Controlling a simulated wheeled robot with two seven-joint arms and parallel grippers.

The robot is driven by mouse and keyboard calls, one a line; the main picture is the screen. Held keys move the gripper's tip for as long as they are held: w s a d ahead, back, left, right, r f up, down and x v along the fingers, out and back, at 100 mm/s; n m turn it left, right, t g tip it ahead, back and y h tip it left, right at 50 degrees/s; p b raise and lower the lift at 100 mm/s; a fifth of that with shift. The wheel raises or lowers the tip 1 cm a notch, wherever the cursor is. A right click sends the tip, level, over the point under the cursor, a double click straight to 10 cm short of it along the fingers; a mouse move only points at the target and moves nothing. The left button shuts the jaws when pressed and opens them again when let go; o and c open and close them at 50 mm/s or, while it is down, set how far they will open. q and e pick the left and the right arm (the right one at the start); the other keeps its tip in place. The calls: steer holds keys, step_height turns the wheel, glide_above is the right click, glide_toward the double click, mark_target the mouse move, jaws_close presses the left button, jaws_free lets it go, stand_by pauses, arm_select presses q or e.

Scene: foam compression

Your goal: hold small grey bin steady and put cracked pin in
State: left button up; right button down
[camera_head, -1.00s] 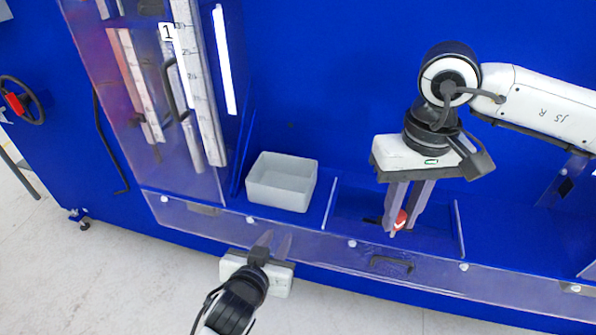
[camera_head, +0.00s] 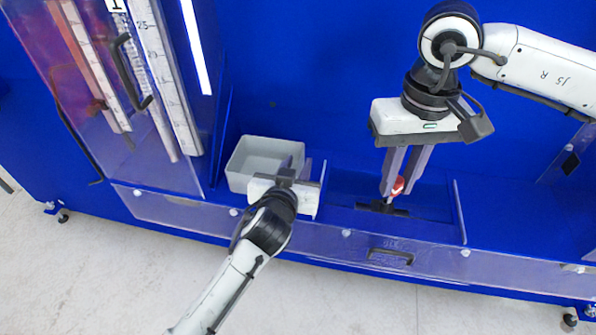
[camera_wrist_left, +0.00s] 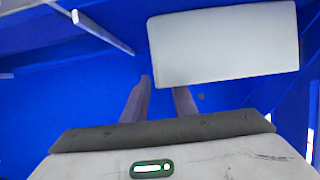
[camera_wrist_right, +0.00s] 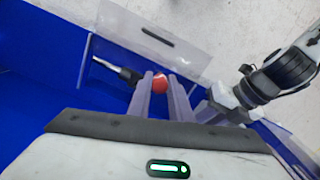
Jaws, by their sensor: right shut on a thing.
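The small grey bin (camera_head: 243,176) stands upright and looks empty on the blue bench; it also shows in the left wrist view (camera_wrist_left: 225,45). My left gripper (camera_head: 303,172) is open at its right side, with one finger near the bin's wall and the other outside. In the left wrist view its fingers (camera_wrist_left: 164,88) lie by the bin's edge; I cannot tell whether they touch it. My right gripper (camera_head: 393,188) is shut on a small red-and-white piece, apparently the cracked pin (camera_head: 398,186); its red end shows in the right wrist view (camera_wrist_right: 159,81). No crack can be made out.
A dark fixture (camera_head: 383,207) lies in the bench bay beneath my right gripper. A clear front panel with a dark handle (camera_head: 391,256) runs along the bench edge. A ruled vertical scale (camera_head: 165,75) stands left of the bin. Low dividers flank the bay.

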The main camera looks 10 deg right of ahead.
arm_select(q)
steer(key=shift+x, duration=0.95)
arm_select(e)
steer(key=shift+w+d+f, duration=0.2)
steer(key=shift+w+f, duration=0.25)
steer(key=shift+f, duration=0.05)
arm_select(q)
jaws_close()
arm_select(e)
steer(key=shift+s, duration=0.1)
